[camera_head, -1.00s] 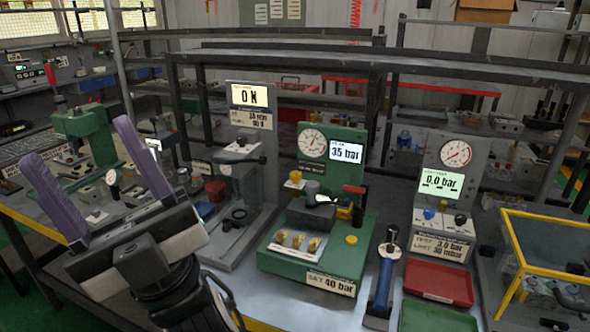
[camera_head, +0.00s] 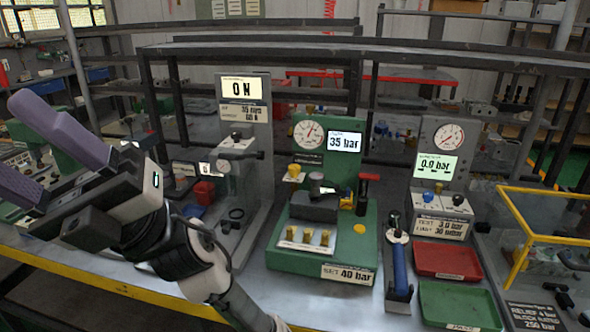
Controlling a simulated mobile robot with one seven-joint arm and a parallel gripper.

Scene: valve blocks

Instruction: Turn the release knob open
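A green valve station (camera_head: 290,258) stands on the bench in the middle, with a round gauge (camera_head: 309,134) and a display (camera_head: 344,141) reading 35 bar. It bears a yellow knob (camera_head: 294,173), a red-topped black handle (camera_head: 369,178) and a flat yellow button (camera_head: 360,228). A grey station (camera_head: 443,165) to its right reads 0.0 bar and has a blue knob (camera_head: 428,197) and a black knob (camera_head: 458,199). I cannot tell which is the release knob. My gripper (camera_head: 14,142) is open and empty at the far left, its purple fingers apart, clear of the stations.
A grey press station (camera_head: 244,110) reading 0 N stands left of the green one. A blue-handled tool (camera_head: 400,265), a red tray (camera_head: 446,261) and a green tray (camera_head: 460,305) lie at the right. Dark shelf rails (camera_head: 270,44) cross behind.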

